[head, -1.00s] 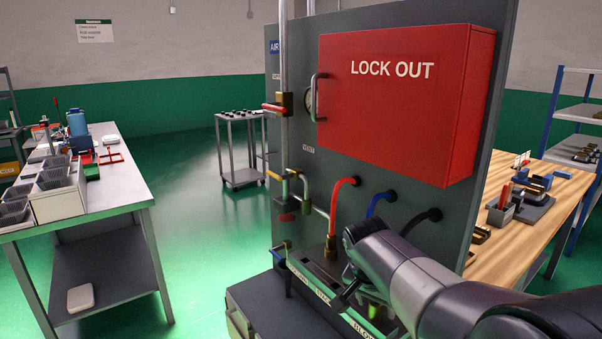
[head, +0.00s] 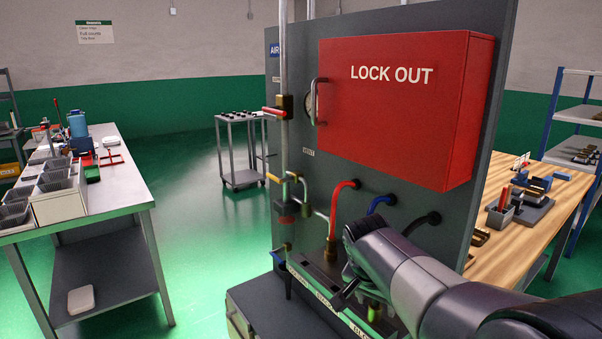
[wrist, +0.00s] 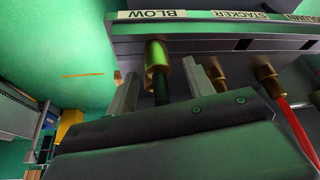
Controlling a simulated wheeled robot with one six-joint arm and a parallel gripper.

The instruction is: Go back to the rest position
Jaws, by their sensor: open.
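My gripper (wrist: 160,88) is open, with its two pale fingers apart in the wrist view. Between and beyond the fingers, a brass fitting (wrist: 156,55) with a dark hose end hangs at the label BLOW. I cannot tell whether a finger touches it. In the head view my arm comes in from the lower right. My gripper points down at the front of the panel's lower ledge, and my wrist hides part of it. A greenish-lit fitting (head: 374,312) shows beside it there.
The grey panel (head: 400,215) with a red LOCK OUT box (head: 400,105) stands close ahead. Red (head: 336,205), blue (head: 380,203) and black (head: 420,222) hoses curve out of it. A wooden bench (head: 530,240) is at right, a steel table (head: 128,190) at left.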

